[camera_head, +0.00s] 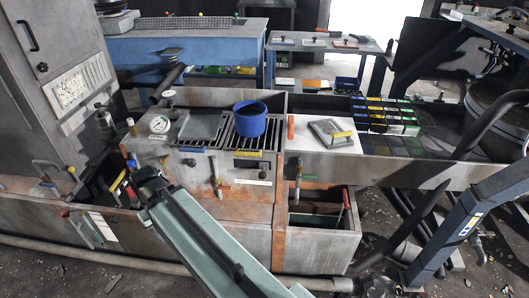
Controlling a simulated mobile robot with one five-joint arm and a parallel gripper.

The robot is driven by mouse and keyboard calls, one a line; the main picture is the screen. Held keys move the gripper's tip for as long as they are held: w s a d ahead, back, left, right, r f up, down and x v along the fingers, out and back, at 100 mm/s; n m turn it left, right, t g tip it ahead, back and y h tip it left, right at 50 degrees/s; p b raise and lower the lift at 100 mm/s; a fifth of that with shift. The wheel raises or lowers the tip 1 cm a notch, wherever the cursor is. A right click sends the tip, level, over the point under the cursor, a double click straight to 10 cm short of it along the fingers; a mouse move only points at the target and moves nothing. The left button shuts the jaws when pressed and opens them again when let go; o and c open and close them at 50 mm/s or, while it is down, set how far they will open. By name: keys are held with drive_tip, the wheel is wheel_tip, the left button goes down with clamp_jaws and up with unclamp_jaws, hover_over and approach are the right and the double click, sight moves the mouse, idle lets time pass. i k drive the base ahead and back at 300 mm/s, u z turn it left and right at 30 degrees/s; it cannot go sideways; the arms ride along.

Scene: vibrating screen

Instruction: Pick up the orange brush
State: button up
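A small upright orange-red piece (291,127) stands at the left edge of a white panel, right of the blue bucket. It may be the orange brush, but no bristles can be made out. Another small orange item (359,38) lies on the far table, too small to name. My pale green arm (208,240) reaches from the bottom middle up and left, ending in a dark part (148,182) in front of the machine's left side. Its fingers cannot be made out there. The dark end is well left of and below the orange-red piece, apart from it.
A blue bucket (249,119) stands on a grate. A pressure gauge (159,124) and levers rise at the machine's left. A grey plate with a yellow handle (342,135) lies on the white panel (308,137). An open bin (318,238) is below. A blue-grey strut (452,235) is at right.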

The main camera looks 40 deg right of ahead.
sight(290, 130)
drive_tip(key=z, duration=2.8)
drive_tip(key=k, duration=0.85)
drive_tip(key=u, duration=1)
drive_tip(key=i, duration=1.05)
